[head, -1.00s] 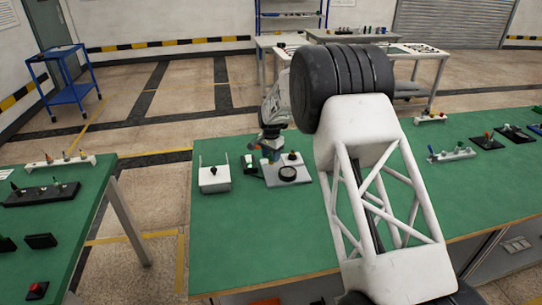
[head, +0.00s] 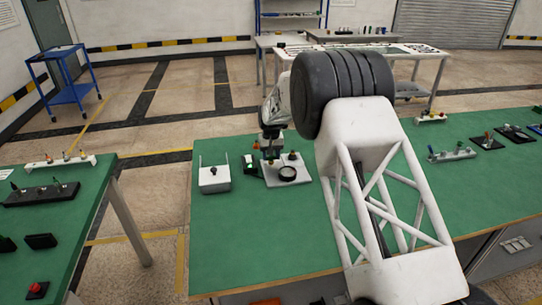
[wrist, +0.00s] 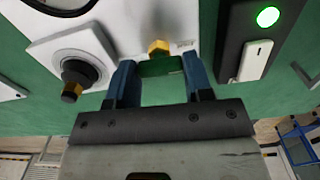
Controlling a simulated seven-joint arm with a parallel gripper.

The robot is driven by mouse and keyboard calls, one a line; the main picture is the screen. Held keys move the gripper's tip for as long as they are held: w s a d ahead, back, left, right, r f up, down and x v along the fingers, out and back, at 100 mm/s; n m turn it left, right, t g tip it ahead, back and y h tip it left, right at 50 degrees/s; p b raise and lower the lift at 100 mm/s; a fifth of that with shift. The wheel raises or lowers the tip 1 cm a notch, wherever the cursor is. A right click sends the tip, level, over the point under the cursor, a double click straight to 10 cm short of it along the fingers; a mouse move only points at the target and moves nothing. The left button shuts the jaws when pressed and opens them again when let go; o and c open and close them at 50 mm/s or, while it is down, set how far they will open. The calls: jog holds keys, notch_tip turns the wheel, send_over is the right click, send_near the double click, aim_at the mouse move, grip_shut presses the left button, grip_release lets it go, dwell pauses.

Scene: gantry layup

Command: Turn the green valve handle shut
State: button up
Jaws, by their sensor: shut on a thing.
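The green valve handle (wrist: 160,67) is a short green bar below a brass nut (wrist: 158,46) on a white plate, in the wrist view. My gripper (wrist: 160,75) has its two blue fingers on either side of the bar, shut on it. In the head view, my gripper (head: 270,151) is at the far edge of the pale valve plate (head: 290,181) on the green bench. The handle is too small and covered there to make out its angle.
A round black-rimmed gauge (head: 288,173) and a dark knob (head: 291,155) share the plate. A black box with a lit green lamp (wrist: 267,17) stands close beside it. A white box (head: 214,180) is to the left. The bench front (head: 250,235) is clear.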

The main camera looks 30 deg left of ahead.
jog(key=shift+n, duration=0.4)
jog(key=o, duration=0.9)
jog(key=shift+r, duration=0.15)
jog(key=shift+r, duration=3.8)
